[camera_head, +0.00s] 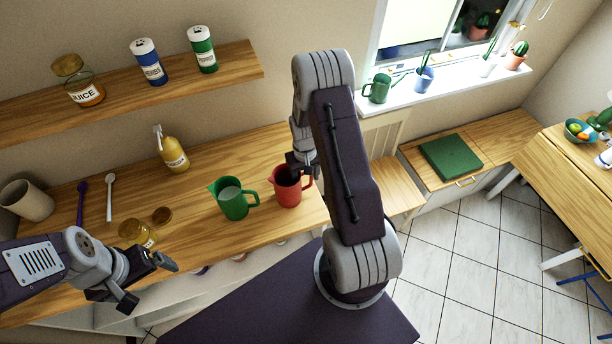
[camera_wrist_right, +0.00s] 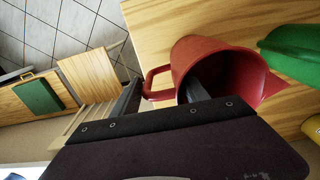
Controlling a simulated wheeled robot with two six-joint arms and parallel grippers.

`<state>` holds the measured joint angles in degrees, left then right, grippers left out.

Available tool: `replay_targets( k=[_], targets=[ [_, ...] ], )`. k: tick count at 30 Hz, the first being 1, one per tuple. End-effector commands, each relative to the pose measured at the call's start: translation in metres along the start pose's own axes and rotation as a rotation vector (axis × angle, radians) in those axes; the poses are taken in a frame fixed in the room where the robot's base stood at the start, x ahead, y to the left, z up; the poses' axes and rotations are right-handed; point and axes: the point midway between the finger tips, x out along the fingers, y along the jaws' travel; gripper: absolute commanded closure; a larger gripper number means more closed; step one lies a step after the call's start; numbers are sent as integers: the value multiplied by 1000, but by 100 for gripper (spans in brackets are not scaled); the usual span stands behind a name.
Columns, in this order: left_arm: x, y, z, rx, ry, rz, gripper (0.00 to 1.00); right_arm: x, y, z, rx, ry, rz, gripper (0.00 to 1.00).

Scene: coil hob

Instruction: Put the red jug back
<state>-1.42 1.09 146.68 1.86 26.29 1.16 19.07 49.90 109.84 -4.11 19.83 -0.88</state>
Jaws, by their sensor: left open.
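The red jug (camera_head: 287,187) stands upright on the wooden counter, right of the green jug (camera_head: 232,199). My right gripper (camera_head: 298,165) is at its rim from above. In the right wrist view one finger of my right gripper (camera_wrist_right: 163,95) reaches inside the red jug (camera_wrist_right: 222,68), and the other is outside beside the handle. The wall and handle lie between the fingers; whether they press on the jug is unclear. My left gripper (camera_head: 148,278) is open and empty at the counter's front left, near a yellow jar (camera_head: 137,232).
A wall shelf (camera_head: 120,98) holds a juice jar and two cans. The windowsill (camera_head: 440,92) holds a green watering can and plants. A green board (camera_head: 451,157) lies at right.

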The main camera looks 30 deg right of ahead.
Motion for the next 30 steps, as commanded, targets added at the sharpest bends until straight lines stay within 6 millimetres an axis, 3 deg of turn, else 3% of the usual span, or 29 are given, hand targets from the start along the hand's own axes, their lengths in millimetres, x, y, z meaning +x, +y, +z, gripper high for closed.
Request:
replay_targets(
  k=[12,14,24,30],
  targets=[
    [-6,0,-1,0,0,0,6,-8,0,0,0,1,0,31],
    [0,0,0,0,0,0,6,-11,0,-1,0,3,1,31],
    [19,0,2,0,0,0,6,-85,0,-2,0,7,0,31],
    [23,0,2,0,0,0,6,-117,0,-1,0,3,0,31]
  ],
)
